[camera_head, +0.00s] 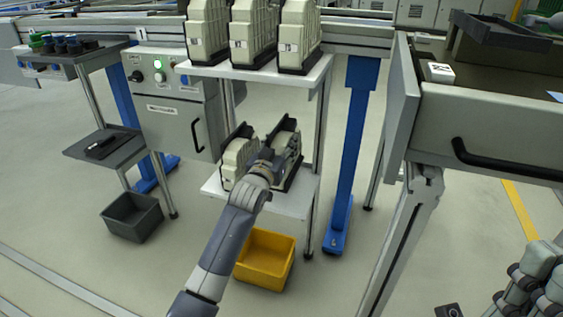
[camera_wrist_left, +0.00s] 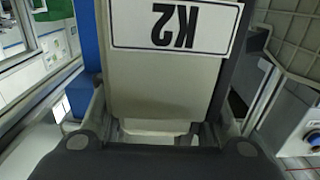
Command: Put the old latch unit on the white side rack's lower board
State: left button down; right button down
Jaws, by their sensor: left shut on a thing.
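My left gripper (camera_head: 279,154) is at the white side rack's lower board (camera_head: 262,203), shut on a grey-and-black latch unit (camera_head: 287,126). In the left wrist view the held unit (camera_wrist_left: 165,80) fills the space between the fingers and bears an upside-down "K2" label. The held unit is upright at the lower board, to the right of another pale latch unit (camera_head: 236,160). My arm hides part of it, and I cannot tell whether its base touches the board.
Several latch units (camera_head: 252,35) stand on the rack's upper board (camera_head: 262,74), above my left gripper. A yellow bin (camera_head: 265,258) sits on the floor below. A blue post (camera_head: 350,150) stands right of the rack, and a grey control cabinet (camera_head: 177,120) stands left.

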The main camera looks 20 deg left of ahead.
pick_arm(q)
notch_tip(320, 180, down, 5)
jog(key=shift+r+b, duration=0.15)
jog(key=shift+b, duration=1)
jog(key=shift+r, duration=0.1)
jog(key=c, duration=0.9)
grip_release()
jog(key=shift+f, duration=0.2)
